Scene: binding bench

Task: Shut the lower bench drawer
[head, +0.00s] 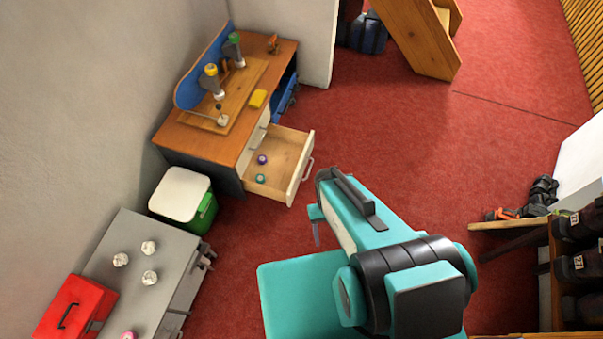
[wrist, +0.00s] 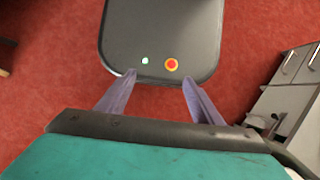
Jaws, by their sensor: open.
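The bench (head: 205,140) stands against the wall at upper left in the head view, with an orange-brown top. Its open drawer (head: 293,172) sticks far out toward the right, with a pale wooden inside and a white front. Two small rolls, one purple (head: 262,159) and one green (head: 260,179), lie inside. A closed white front (head: 254,138) shows above it. My gripper (head: 316,232) is open, apart from the drawer and nearer the camera. In the wrist view its fingers (wrist: 159,78) are spread and empty; the drawer is not visible there.
A green bin with white lid (head: 181,195) stands just left of the drawer. A grey cabinet (head: 120,235) and red toolbox (head: 75,308) are at lower left. Wooden steps (head: 425,40) stand at the top. Red floor right of the drawer is clear.

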